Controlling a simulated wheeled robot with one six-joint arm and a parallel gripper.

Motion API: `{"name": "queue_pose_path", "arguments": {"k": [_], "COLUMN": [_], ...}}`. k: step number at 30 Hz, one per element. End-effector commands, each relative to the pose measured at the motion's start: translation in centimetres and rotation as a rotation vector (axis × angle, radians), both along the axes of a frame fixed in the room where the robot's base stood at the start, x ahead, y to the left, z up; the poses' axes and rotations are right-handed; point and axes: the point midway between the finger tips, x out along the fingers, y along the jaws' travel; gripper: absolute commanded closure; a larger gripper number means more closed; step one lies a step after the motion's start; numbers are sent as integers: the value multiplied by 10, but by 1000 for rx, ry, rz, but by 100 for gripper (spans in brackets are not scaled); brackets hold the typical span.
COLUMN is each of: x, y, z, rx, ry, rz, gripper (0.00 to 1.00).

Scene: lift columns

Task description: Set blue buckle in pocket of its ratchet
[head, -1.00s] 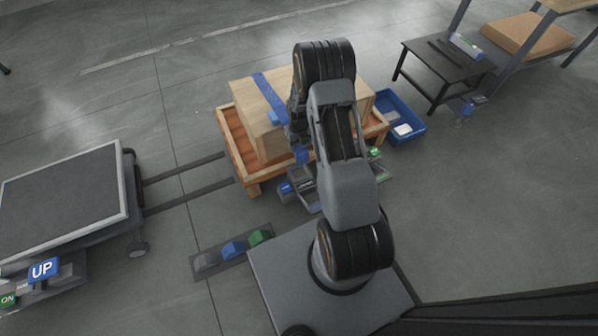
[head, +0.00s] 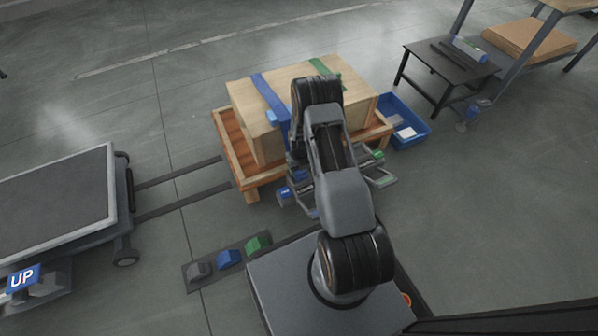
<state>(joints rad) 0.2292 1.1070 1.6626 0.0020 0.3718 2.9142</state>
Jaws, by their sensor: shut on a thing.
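A blue strap (head: 268,92) runs over the wooden crate (head: 245,105) and down its near side. My gripper (head: 297,161) is low at the near side of the crate, mostly hidden by my own arm. It is shut on the blue buckle (head: 301,174), of which only a small blue patch shows. The blue ratchet (head: 285,194) is on a grey bracket near the pallet's front edge, just below and left of my gripper. Its pocket is too small to make out, and I cannot tell whether the buckle touches it.
The crate stands on an orange-slatted pallet (head: 231,140). A green strap (head: 322,67) and green ratchet (head: 377,155) are to the right. A blue bin (head: 408,130) stands beside the pallet. Grey, blue and green blocks (head: 229,258) lie by my base. A lift cart (head: 60,210) is left.

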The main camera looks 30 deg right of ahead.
Motion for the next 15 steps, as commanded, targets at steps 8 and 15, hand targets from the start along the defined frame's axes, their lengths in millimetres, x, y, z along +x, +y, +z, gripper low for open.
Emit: {"name": "queue_pose_path", "arguments": {"k": [8,15], "x": [0,-1], "y": [0,0], "z": [-19,-19], "rx": [0,0], "ry": [1,2], "rz": [0,0], "gripper": [73,24]}}
